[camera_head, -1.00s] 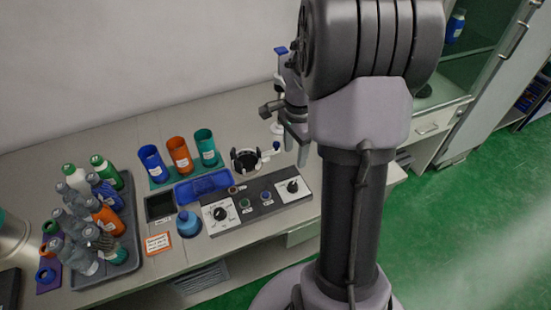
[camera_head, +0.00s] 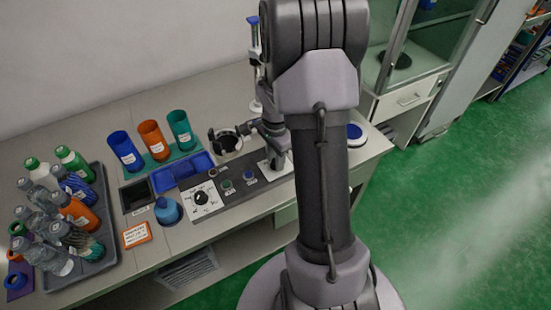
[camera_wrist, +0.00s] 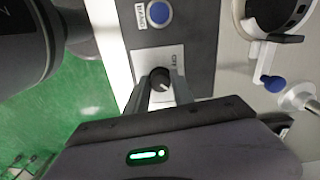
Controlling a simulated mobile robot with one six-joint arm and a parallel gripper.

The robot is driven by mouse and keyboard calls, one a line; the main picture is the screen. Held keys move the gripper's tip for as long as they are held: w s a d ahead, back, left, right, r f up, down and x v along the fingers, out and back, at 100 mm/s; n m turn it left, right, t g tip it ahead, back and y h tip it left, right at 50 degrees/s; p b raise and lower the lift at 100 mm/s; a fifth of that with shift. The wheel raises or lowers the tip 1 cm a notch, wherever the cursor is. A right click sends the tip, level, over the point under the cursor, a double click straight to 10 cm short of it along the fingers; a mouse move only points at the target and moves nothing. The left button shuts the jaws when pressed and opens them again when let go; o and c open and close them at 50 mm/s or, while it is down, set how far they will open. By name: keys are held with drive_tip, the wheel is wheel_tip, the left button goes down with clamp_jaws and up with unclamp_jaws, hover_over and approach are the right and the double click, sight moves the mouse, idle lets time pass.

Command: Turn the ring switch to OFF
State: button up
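The control panel (camera_head: 237,186) lies along the table's front with two rotary knobs on white plates. The left knob (camera_head: 201,197) is in plain view in the head view. My gripper (camera_head: 275,166) is low over the right end of the panel and hides the right knob there. In the wrist view that black knob (camera_wrist: 160,79) sits on its white plate (camera_wrist: 147,58), between the tips of my gripper (camera_wrist: 161,84). The fingers stand apart, with small gaps beside the knob.
A blue button (camera_wrist: 159,12) is beside the knob. A black ring holder (camera_head: 227,142) stands behind the panel, and a blue-tipped lever (camera_wrist: 274,84) shows in the wrist view. Cups (camera_head: 151,140) and a bottle tray (camera_head: 96,255) are to the left.

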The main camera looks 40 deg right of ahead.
clamp_jaws()
drive_tip(key=shift+n, duration=0.3)
drive_tip(key=n+p, duration=0.1)
drive_tip(key=n, duration=0.2)
drive_tip(key=shift+s+r+n, duration=0.1)
drive_tip(key=shift+n, duration=0.3)
drive_tip(key=n+p, duration=0.1)
drive_tip(key=n, duration=0.2)
drive_tip(key=shift+n+p, duration=0.3)
drive_tip(key=shift+p, duration=0.05)
drive_tip(key=n+p, duration=0.1)
drive_tip(key=n, duration=0.4)
drive_tip(key=shift+p, duration=0.4)
drive_tip(key=shift+s+d+n+p, duration=0.1)
drive_tip(key=shift+n+p, duration=0.6)
drive_tip(key=shift+n, duration=1.7)
